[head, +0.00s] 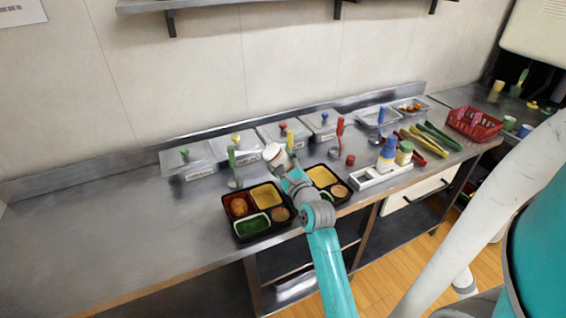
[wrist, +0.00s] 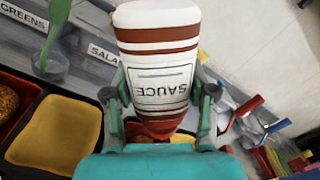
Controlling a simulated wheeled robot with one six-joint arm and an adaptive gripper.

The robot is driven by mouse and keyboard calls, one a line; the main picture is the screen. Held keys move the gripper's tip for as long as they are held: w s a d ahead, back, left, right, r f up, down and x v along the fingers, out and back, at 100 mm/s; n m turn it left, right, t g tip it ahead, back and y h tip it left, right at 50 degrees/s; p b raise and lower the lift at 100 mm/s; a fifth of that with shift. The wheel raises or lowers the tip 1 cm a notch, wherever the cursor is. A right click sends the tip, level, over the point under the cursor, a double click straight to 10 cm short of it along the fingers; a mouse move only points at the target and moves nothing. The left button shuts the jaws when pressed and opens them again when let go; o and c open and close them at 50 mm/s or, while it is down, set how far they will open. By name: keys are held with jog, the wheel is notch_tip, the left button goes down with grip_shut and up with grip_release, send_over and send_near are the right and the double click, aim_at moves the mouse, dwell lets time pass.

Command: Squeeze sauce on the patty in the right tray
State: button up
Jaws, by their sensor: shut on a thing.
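My gripper (head: 288,171) is shut on the sauce bottle (head: 274,153), a white bottle with brown-red bands, held tilted above the trays. In the wrist view the bottle (wrist: 165,70) sits between both fingers (wrist: 161,97), its SAUCE label upside down and its red-brown end low in the picture. The right tray (head: 350,198) is black, just right of my gripper; my arm covers its left part, and I cannot see its patty. The left tray (head: 233,237) holds a round brown patty (head: 239,206); part of this patty (wrist: 7,101) shows at the wrist view's left edge.
Several lidded bins with ladles line the back of the counter. A white holder (head: 372,182) with a blue-topped bottle (head: 387,153) stands right of the right tray. The counter's left end is clear.

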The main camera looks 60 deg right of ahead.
aim_at(285, 154)
jog(key=shift+s, duration=0.1)
dwell(0.3)
jog(key=shift+s+a, duration=0.4)
jog(key=shift+s, duration=0.2)
jog(key=o, duration=0.6)
jog(key=shift+c, duration=0.4)
jog(key=shift+r, duration=3.55)
